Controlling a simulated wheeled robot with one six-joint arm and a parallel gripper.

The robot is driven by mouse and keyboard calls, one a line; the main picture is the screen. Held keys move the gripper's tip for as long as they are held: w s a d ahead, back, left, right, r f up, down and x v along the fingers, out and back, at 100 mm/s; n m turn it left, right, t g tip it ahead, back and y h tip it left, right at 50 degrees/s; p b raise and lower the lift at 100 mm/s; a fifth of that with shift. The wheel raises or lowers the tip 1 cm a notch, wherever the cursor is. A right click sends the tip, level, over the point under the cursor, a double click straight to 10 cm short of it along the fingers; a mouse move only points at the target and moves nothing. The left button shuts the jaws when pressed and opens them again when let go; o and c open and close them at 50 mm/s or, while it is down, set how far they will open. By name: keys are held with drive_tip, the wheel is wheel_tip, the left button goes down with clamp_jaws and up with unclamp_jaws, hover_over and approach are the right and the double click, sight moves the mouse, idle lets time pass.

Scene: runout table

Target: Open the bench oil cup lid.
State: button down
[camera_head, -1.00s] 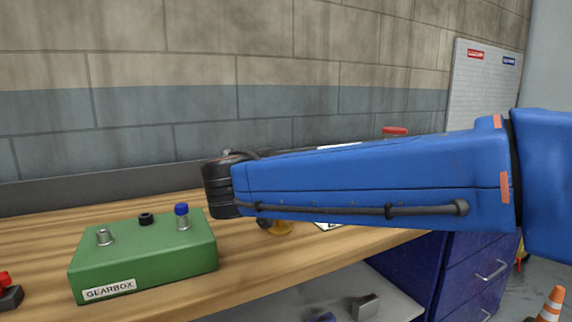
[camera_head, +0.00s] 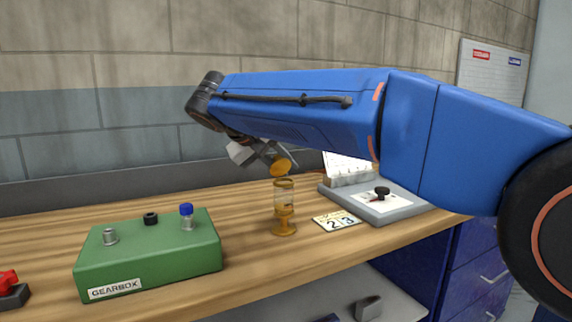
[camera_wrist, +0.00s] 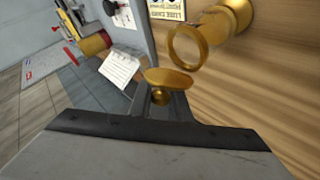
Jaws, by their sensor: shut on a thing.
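The oil cup (camera_head: 285,212) is a small brass and glass cup standing upright on the wooden bench, right of the green gearbox. In the wrist view its open round brass rim (camera_wrist: 187,47) shows. Its brass lid (camera_head: 281,167) is off the cup's mouth, tilted just above it. My gripper (camera_head: 277,158) is shut on the lid. In the wrist view the lid (camera_wrist: 168,77) sits at the fingertips with its knob between them, apart from the rim. Whether a hinge joins lid and cup cannot be told.
A green gearbox (camera_head: 150,262) with small fittings stands at the left. Bare wood lies between gearbox and cup.

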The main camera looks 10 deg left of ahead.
drive_tip(key=shift+w+a+f+n+g+h, duration=0.15)
drive_tip(key=shift+f+n+g+h, duration=0.1)
drive_tip(key=shift+n+g+h, duration=0.25)
drive_tip(key=shift+w+a+f+n+g+h, duration=0.15)
drive_tip(key=shift+f+n+g+h, duration=0.15)
drive_tip(key=shift+g, duration=0.4)
drive_tip(key=shift+f+n+g+h, duration=0.3)
drive_tip(key=shift+n+g+h, duration=0.3)
drive_tip(key=shift+g, duration=0.4)
drive_tip(key=c, duration=1.7)
unclamp_jaws()
drive_tip(key=shift+r, duration=0.1)
